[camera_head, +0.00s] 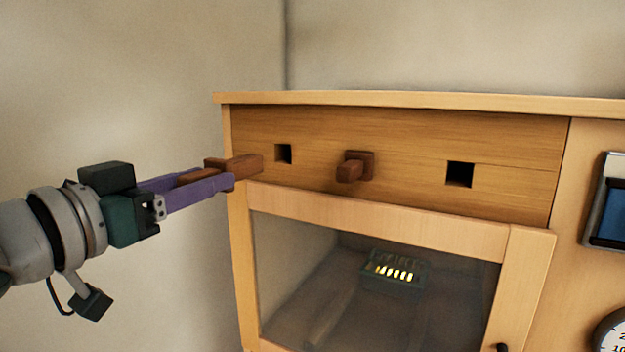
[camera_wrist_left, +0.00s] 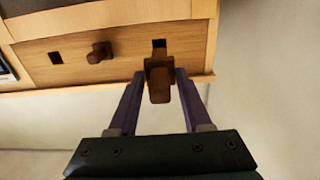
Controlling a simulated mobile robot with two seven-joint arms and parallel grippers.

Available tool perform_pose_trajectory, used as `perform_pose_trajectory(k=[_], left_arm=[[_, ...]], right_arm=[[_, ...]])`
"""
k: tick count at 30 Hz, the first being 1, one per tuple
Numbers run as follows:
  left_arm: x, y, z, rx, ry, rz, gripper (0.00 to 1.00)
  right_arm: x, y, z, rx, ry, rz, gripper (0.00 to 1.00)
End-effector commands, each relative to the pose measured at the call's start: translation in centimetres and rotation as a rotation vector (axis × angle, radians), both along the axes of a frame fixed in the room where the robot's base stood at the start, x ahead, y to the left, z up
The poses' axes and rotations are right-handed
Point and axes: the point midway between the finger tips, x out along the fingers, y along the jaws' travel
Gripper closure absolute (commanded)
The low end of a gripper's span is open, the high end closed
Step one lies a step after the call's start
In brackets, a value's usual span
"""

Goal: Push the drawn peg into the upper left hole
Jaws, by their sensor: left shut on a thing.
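My left gripper (camera_head: 215,178) comes in from the left and is shut on a brown wooden peg (camera_head: 248,166). The peg points toward the cabinet front and is apart from it in the head view. The square upper left hole (camera_head: 284,153) is dark and empty, just right of the peg's tip. In the left wrist view, which is turned over, the held peg (camera_wrist_left: 159,80) lies between the purple fingers, and the same hole (camera_wrist_left: 158,43) shows just beyond its end. My right gripper is not in view.
A second peg (camera_head: 353,167) sticks out of the wooden front panel (camera_head: 400,135) in the middle. Another empty square hole (camera_head: 460,174) is at the right. Below is a glazed door (camera_head: 300,280) with a dark box (camera_head: 393,272) behind it. A screen (camera_head: 610,212) is at far right.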

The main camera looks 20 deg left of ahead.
Motion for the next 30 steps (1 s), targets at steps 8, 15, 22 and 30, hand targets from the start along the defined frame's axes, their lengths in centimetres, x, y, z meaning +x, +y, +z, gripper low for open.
perform_pose_trajectory(k=[8, 15, 22, 30], left_arm=[[1.8, -0.2, -0.1, 0.002, -0.002, -0.001, 1.00], [3.5, -0.3, 0.0, 0.003, -0.002, -0.002, 1.00], [4.1, -0.3, 0.0, 0.001, -0.001, -0.001, 1.00], [4.4, -0.4, 0.0, 0.002, 0.000, -0.001, 1.00]], right_arm=[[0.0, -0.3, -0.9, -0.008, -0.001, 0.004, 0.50], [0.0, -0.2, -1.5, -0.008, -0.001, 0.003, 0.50], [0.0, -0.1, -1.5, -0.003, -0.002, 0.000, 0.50], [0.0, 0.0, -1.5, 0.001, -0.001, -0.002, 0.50]])
